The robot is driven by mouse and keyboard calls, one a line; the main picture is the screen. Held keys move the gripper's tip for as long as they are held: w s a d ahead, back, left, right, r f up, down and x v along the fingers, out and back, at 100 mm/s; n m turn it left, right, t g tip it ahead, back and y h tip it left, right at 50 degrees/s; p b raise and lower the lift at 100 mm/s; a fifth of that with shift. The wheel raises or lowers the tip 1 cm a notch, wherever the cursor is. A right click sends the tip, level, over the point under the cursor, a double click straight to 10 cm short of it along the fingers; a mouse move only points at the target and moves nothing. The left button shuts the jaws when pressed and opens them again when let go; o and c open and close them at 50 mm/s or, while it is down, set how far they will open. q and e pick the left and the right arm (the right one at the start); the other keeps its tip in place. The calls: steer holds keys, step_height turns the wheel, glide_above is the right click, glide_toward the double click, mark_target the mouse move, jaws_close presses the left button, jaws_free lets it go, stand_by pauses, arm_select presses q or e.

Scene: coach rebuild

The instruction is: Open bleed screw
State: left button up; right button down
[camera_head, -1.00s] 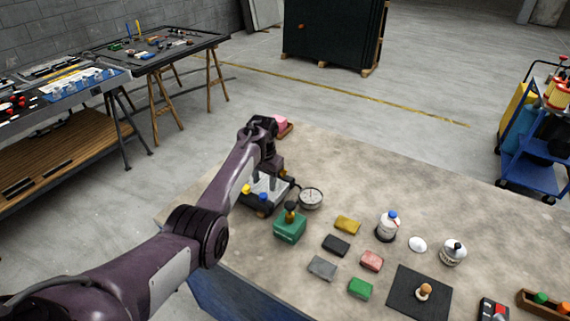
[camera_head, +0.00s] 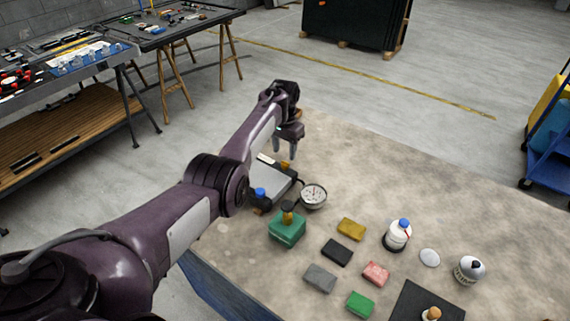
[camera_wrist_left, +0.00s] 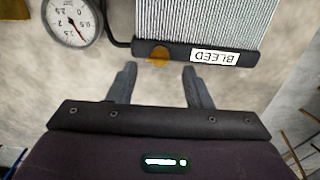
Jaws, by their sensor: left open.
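The bleed screw (camera_wrist_left: 158,56) is a brass-coloured knob on the dark end tank of a finned radiator (camera_wrist_left: 205,20), beside a white BLEED label (camera_wrist_left: 214,57) that reads upside down. In the head view the left gripper (camera_head: 285,152) is above the bench at the radiator's far end. My right gripper is not in view.
A pressure gauge (camera_head: 313,194) is beside the radiator, with a green block-shaped container (camera_head: 287,230) in front. Coloured blocks, a white bottle (camera_head: 397,234) and a round pot (camera_head: 468,270) stand to the right. The bench's far right (camera_head: 400,165) is clear.

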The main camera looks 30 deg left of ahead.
mark_target(285, 162)
arm_select(q)
steer(key=f, duration=0.1)
steer(key=f+b, duration=0.2)
steer(key=shift+w+f, duration=0.25)
steer(key=shift+f, duration=0.15)
steer(key=shift+w+f+b, duration=0.1)
steer(key=shift+f+b, duration=0.6)
steer(key=shift+b, duration=0.05)
steer(key=shift+c, duration=0.2)
steer(key=c, duration=0.5)
steer(key=shift+r, duration=0.1)
steer(key=c, duration=0.3)
steer(key=shift+c, duration=0.2)
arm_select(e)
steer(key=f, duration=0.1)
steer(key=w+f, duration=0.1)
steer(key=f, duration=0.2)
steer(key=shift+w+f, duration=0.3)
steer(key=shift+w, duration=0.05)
